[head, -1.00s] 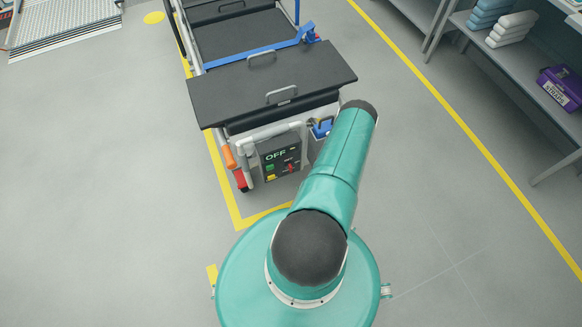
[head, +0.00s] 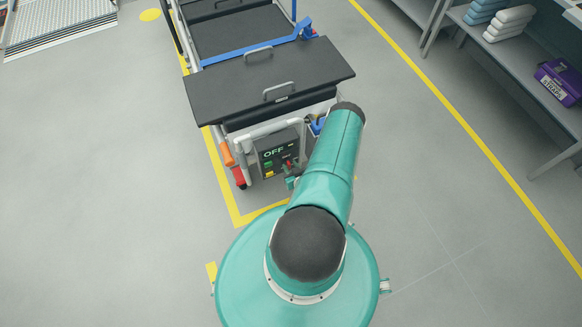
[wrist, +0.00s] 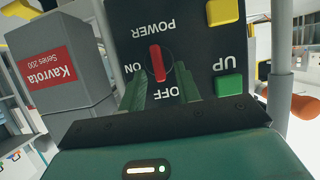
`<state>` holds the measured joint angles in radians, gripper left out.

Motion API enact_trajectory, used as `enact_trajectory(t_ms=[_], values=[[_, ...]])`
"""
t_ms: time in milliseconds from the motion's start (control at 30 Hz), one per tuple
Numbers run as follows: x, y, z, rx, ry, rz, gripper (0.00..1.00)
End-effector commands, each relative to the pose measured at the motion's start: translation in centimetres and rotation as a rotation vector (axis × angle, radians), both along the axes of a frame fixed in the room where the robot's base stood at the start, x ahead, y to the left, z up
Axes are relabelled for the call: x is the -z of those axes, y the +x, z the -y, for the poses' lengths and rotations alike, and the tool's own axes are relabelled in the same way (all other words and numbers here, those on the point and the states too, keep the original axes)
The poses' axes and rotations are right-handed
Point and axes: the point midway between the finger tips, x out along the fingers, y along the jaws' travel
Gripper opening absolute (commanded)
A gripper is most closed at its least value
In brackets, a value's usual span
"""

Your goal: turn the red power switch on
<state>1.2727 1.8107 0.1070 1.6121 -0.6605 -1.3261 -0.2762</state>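The red power switch (wrist: 157,62) is on the dark control panel (wrist: 190,30), seen upside down in the wrist view, with POWER, ON and OFF printed around it. Its bar stands nearly upright in that picture. My gripper (wrist: 161,70) is open, its two green fingers on either side of the switch's lower part in the picture; I cannot tell if they touch it. In the head view the panel's display (head: 274,152) reads OFF, and my gripper (head: 292,181) is in front of the panel's lower right, partly hidden by my arm.
A green UP button (wrist: 229,85) and a yellow button (wrist: 222,12) sit close beside the switch. A grey Kavrota box (wrist: 70,70) is at the left in the wrist view. A white tube frame (head: 238,147) borders the panel. Floor to the left is clear.

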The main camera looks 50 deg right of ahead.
Motion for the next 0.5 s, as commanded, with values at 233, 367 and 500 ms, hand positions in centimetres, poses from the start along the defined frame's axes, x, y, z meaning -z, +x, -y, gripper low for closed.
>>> enact_trajectory(t_ms=[233, 367, 500], values=[[0.04, 0.07, 0.04, 0.000, 0.000, 0.000, 0.33], [0.04, 0.05, 0.03, 0.000, 0.000, 0.000, 0.07], [0.03, 0.04, 0.03, 0.000, 0.000, 0.000, 0.00]])
